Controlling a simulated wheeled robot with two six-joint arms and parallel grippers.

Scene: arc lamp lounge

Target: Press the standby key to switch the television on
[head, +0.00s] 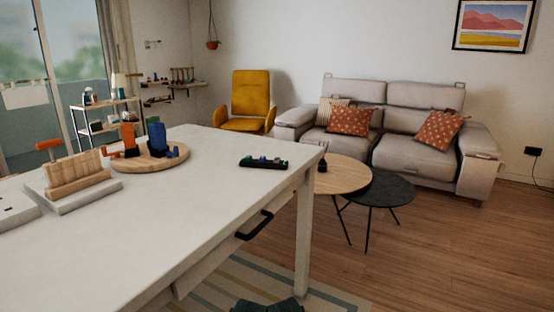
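A dark, flat, elongated object (263,162) lies on the white table near its far right corner. It has small greenish and reddish parts on top. It may be a remote control, but it is too small to make out a standby key. No television shows in the head view. Neither of my grippers can be made out. A dark shape with teal parts is cut off at the bottom edge, and I cannot tell what it is.
The white table (200,215) fills the left and has a dark handle on its side. A round wooden board (177,161) with orange and blue items and a wooden block holder (75,180) stand on it. Beyond are two round low tables (385,188), a sofa (410,150) and a yellow armchair (250,98).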

